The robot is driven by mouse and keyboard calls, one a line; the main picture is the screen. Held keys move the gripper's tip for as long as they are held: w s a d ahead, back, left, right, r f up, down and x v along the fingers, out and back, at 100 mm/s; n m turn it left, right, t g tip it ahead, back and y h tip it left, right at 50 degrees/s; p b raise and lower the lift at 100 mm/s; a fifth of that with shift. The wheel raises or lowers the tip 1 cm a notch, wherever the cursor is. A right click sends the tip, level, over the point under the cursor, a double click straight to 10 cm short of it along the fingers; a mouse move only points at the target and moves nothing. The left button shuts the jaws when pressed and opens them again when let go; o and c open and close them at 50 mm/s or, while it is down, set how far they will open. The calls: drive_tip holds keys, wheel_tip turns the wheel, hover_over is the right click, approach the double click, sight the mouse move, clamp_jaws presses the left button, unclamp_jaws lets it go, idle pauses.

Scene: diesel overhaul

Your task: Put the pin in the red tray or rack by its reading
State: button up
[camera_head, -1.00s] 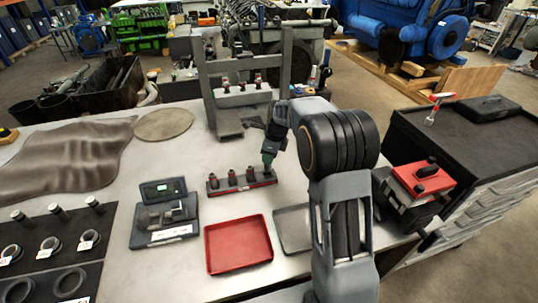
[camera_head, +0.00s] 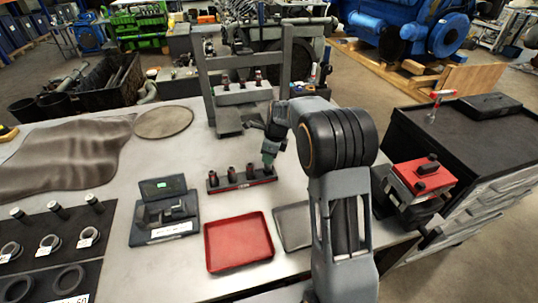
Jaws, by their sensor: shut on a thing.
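The red tray (camera_head: 238,243) lies empty on the bench, in front of the small rack. The rack (camera_head: 228,186) is a low dark bar with a red strip on its front, and several dark pins (camera_head: 232,174) stand upright in its left and middle places. My gripper (camera_head: 268,161) points down at the rack's right end. It is shut on a pin whose shape is mostly hidden by the jaws. I cannot tell whether that pin is seated in the rack. The measuring device (camera_head: 163,217) lies left of the tray in an open dark case, its display (camera_head: 163,187) lit green.
A grey press frame (camera_head: 247,90) stands behind the rack. A dark grey flat tray (camera_head: 293,226) lies right of the red tray, close to my arm. Rings and cylinders lie on a black mat (camera_head: 45,240) at left. A tool cabinet (camera_head: 470,140) stands at right.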

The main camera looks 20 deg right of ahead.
drive_tip(key=shift+f, duration=0.25)
drive_tip(key=shift+f, duration=0.25)
drive_tip(key=shift+b+x, duration=0.6)
drive_tip(key=shift+x, duration=0.5)
idle(0.6)
drive_tip(key=shift+s+d, duration=0.1)
drive_tip(key=shift+d, duration=0.1)
drive_tip(key=o, duration=1.1)
drive_tip(key=shift+c, duration=0.2)
drive_tip(key=shift+o, duration=0.5)
drive_tip(key=o, duration=0.3)
